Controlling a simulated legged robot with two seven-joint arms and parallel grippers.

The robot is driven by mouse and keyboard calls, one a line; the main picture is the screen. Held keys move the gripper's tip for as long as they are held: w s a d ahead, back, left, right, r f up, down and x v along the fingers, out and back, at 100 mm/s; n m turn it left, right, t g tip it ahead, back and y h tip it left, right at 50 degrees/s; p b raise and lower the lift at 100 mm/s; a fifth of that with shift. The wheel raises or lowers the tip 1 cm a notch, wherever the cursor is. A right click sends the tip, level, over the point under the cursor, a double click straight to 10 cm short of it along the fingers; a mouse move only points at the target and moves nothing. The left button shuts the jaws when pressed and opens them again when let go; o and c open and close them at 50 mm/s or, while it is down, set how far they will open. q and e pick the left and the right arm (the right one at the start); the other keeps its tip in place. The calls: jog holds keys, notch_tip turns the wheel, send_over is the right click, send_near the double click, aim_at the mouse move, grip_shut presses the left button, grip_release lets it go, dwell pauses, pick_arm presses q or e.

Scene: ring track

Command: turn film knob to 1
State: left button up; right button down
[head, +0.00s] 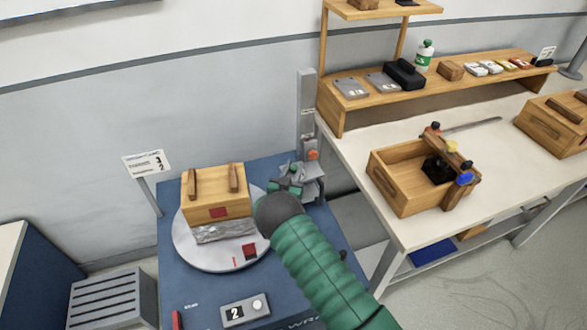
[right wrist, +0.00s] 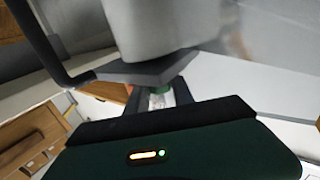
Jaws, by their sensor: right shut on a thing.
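A grey wrapping machine mast (head: 307,105) stands at the back right of the blue base, with an orange button (head: 313,155) on it. My right gripper (head: 290,184) is at the grey unit at the mast's foot, largely hidden behind my own wrist. The knob's setting mark cannot be read. My left gripper is not in view.
A round turntable (head: 190,250) holds a wooden box (head: 213,212). A panel showing 2 (head: 235,313) is in front, and a sign (head: 147,163) stands behind left. A workbench (head: 400,225) with an open wooden crate (head: 392,190) is close on the right.

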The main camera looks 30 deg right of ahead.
jog(key=shift+r+t, duration=0.15)
jog(key=shift+t, duration=0.15)
jog(key=n+t+y, duration=0.2)
jog(key=n+y, duration=0.1)
jog(key=shift+d+t+y+p, duration=0.1)
jog(key=shift+t+y+p, duration=0.2)
jog(key=shift+y+p, duration=0.1)
jog(key=n+t+y, duration=0.1)
jog(key=n+y, duration=0.1)
jog(key=y, duration=0.1)
jog(key=shift+n+t+y, duration=0.4)
jog(key=n+y+b, duration=0.1)
jog(key=n+y, duration=0.1)
jog(key=shift+d+t+y, duration=0.1)
jog(key=shift+t+y, duration=0.2)
jog(key=shift+t, duration=0.1)
jog(key=n+y+b, duration=0.1)
jog(key=n+y, duration=0.1)
jog(key=y, duration=0.1)
jog(key=n+y+b, duration=0.2)
jog(key=y, duration=0.2)
jog(key=shift+w+f, duration=0.1)
jog(key=shift+f, duration=0.1)
jog(key=shift+n+g+y+b, duration=0.4)
jog(key=shift+n+y+b, duration=0.4)
jog(key=shift+y, duration=0.4)
jog(key=shift+r+n+g+y, duration=0.15)
jog(key=shift+n+g+y, duration=0.15)
jog(key=shift+n+y, duration=0.25)
